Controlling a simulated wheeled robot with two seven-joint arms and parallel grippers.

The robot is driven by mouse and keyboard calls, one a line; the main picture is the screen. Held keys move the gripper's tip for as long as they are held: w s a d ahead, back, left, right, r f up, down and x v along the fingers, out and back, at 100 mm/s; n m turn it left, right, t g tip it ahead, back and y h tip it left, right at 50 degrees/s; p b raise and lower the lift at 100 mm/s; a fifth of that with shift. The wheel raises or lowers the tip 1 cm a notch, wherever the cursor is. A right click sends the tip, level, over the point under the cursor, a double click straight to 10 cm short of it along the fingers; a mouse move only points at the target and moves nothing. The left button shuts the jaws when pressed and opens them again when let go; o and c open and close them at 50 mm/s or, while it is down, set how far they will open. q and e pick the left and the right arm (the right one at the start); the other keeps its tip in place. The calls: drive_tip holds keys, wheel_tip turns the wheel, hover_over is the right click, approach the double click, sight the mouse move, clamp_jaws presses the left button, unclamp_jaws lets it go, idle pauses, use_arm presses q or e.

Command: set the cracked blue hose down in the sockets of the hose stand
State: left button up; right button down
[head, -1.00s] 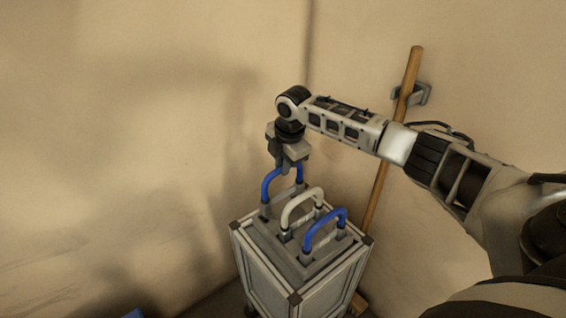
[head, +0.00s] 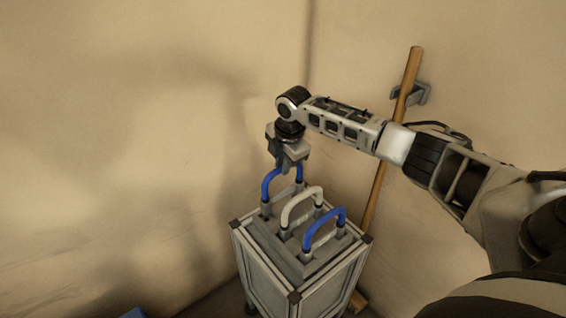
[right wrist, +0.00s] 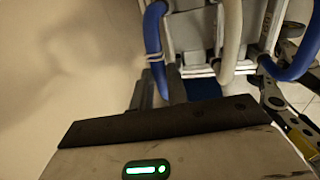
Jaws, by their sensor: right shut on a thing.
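My right gripper (head: 289,166) is shut on the top of a blue hose (head: 267,185), an arch at the back left of the hose stand (head: 262,245). The hose's visible lower end reaches a grey socket on the stand's top; I cannot tell whether it is fully seated. In the right wrist view this hose (right wrist: 153,35) shows pale bands on its side, perhaps the cracked part. My fingers hide part of the hose's top. My left gripper is not in view.
A white hose (head: 290,207) arches in the middle of the stand, and another blue hose (head: 312,228) at its front right. A wooden pole (head: 407,85) leans by a wall bracket (head: 424,94) behind my right arm. Bare walls close in the corner.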

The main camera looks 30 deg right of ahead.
drive_tip(key=shift+s+b+x, duration=0.15)
drive_tip(key=shift+b+x, duration=0.05)
drive_tip(key=shift+x, duration=0.5)
drive_tip(key=shift+s+b+x, duration=0.15)
drive_tip(key=shift+x, duration=0.5)
idle(0.3)
drive_tip(key=c, duration=1.3)
unclamp_jaws()
drive_tip(key=shift+f, duration=0.1)
